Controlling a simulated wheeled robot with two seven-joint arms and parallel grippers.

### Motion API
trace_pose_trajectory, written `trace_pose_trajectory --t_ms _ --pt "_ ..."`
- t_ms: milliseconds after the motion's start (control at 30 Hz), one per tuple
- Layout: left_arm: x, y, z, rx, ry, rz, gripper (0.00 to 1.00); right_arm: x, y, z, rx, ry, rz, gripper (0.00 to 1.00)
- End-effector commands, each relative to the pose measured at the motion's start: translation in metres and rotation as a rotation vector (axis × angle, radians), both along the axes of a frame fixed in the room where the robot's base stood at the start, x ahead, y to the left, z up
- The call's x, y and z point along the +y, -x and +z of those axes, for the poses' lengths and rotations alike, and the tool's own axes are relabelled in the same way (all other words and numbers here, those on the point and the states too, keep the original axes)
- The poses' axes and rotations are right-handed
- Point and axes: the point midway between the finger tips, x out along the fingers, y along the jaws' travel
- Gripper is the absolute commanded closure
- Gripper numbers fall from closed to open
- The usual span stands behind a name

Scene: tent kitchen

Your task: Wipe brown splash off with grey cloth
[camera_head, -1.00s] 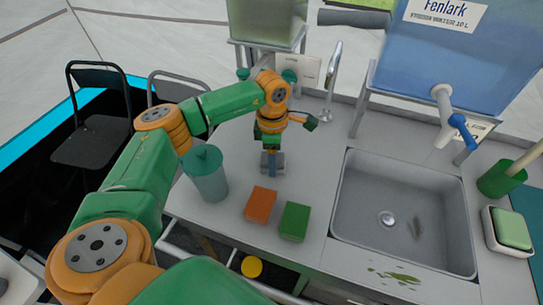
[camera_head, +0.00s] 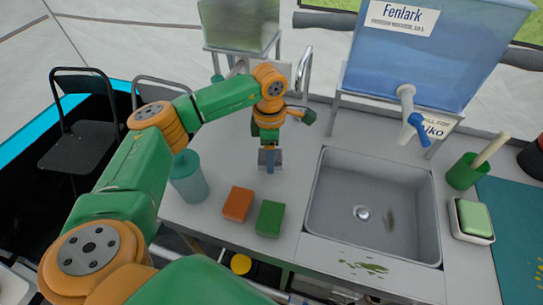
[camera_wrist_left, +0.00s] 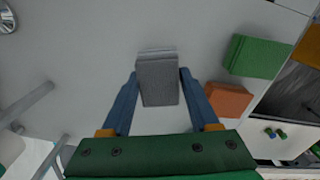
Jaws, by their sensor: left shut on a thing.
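My left gripper (camera_head: 270,160) is above the counter, behind the orange and green sponges. It is shut on a grey block-shaped cloth (camera_wrist_left: 157,80). The cloth shows between the two blue fingers in the left wrist view and small in the head view (camera_head: 265,157). An olive-brown splash (camera_head: 362,267) lies on the counter strip in front of the sink, to the right of and nearer than the gripper. Whether the cloth touches the counter I cannot tell. My right gripper is not in view.
An orange sponge (camera_head: 238,204) and a green sponge (camera_head: 270,218) lie in front of the gripper. A teal lidded cup (camera_head: 188,180) stands to the left. The sink (camera_head: 350,190) is to the right, below a blue water tank (camera_head: 430,60). A soap dish (camera_head: 472,222) is farther right.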

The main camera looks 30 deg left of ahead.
Motion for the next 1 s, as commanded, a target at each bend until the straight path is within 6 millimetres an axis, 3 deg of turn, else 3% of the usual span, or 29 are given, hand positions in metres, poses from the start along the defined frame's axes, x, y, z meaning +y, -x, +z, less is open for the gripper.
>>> trace_pose_trajectory --t_ms 400,1000 --pt "-0.001 0.0 0.04 -0.001 0.0 0.003 0.91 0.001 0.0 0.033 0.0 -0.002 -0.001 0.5" --pt "-0.001 0.0 0.041 0.0 0.001 0.004 0.91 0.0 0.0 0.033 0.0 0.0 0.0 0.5"
